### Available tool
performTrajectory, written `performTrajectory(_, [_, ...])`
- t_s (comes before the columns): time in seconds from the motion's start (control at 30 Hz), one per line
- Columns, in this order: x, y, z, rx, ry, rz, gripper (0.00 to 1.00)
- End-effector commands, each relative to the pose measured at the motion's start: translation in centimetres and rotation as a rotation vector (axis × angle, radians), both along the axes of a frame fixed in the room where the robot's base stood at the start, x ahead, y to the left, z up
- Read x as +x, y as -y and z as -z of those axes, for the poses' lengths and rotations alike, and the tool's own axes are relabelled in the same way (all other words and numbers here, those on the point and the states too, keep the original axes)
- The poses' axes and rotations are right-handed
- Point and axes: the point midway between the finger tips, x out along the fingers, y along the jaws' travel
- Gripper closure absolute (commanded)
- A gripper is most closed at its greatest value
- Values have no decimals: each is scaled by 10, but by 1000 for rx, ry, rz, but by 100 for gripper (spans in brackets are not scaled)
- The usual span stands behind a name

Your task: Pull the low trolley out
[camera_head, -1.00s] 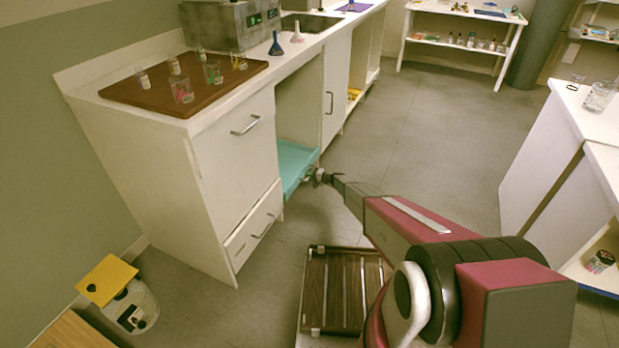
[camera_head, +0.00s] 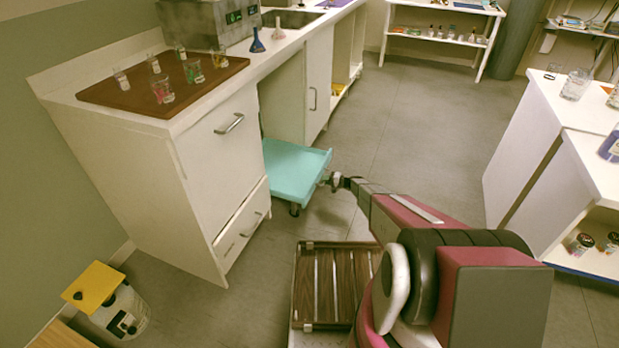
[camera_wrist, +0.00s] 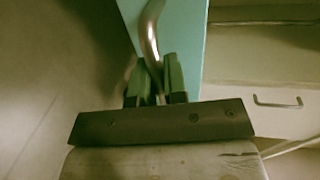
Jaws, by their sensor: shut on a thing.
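The low trolley (camera_head: 296,171) is a turquoise flat platform on small casters. It sticks partly out of the open bay under the counter, and its back part is hidden inside the bay. In the wrist view the trolley's turquoise edge (camera_wrist: 188,35) runs down behind the fingers. A curved metal handle (camera_wrist: 150,32) comes down to my gripper. My gripper (camera_head: 328,180) is at the trolley's near right edge, shut on the handle. Its green fingers show in the wrist view (camera_wrist: 155,82) on both sides of the handle.
The white counter cabinet (camera_head: 215,165) with a slightly open lower drawer (camera_head: 242,232) stands left of the trolley. A brown tray (camera_head: 130,97) with several glasses is on top. A bin with a yellow lid (camera_head: 93,286) stands at lower left. The floor (camera_head: 400,125) to the right is clear.

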Motion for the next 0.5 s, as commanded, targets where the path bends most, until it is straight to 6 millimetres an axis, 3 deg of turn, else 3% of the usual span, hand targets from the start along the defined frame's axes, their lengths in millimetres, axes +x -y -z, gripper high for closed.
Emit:
performTrajectory(0.03, [-8,21,-1,0,-1,5,100])
performTrajectory(0.2, [-28,78,-1,0,0,5,100])
performTrajectory(0.5, [-58,161,0,0,0,4,100])
